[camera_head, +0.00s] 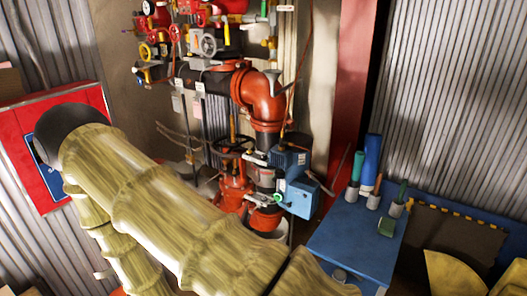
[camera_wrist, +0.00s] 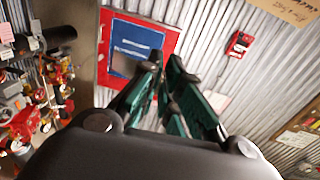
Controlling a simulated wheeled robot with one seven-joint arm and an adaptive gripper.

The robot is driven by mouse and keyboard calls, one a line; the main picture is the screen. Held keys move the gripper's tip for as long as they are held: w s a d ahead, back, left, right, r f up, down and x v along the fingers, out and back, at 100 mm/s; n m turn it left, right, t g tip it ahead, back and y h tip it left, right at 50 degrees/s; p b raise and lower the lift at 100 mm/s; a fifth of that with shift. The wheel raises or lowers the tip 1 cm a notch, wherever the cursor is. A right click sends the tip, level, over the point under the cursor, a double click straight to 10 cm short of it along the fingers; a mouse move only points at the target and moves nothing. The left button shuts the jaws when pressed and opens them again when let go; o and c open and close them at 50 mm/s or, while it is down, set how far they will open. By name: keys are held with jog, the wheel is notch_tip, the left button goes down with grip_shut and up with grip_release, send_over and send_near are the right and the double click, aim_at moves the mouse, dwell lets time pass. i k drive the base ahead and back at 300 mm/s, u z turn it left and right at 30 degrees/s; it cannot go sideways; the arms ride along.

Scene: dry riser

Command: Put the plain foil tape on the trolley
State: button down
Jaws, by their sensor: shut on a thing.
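My gripper (camera_wrist: 165,70) shows in the wrist view as dark green fingers raised in front of the corrugated wall. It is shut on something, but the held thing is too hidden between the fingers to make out. I cannot pick out the plain foil tape with certainty in either view. A blue-topped trolley (camera_head: 345,240) stands at the lower right of the head view. My gripper's fingers cannot be seen in the head view.
Red and orange pipework with valves (camera_head: 262,100) and a blue box (camera_head: 291,180) stand behind the trolley's left side. A red wall cabinet (camera_head: 45,200) is at left. A dark panel with yellow edging (camera_head: 455,240) lies right of the trolley. Bare blue surface shows mid-trolley.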

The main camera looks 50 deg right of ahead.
aim_at(374, 259)
jog(key=u, duration=0.05)
jog(key=i, duration=1.1)
jog(key=z, duration=3)
jog(key=i, duration=0.5)
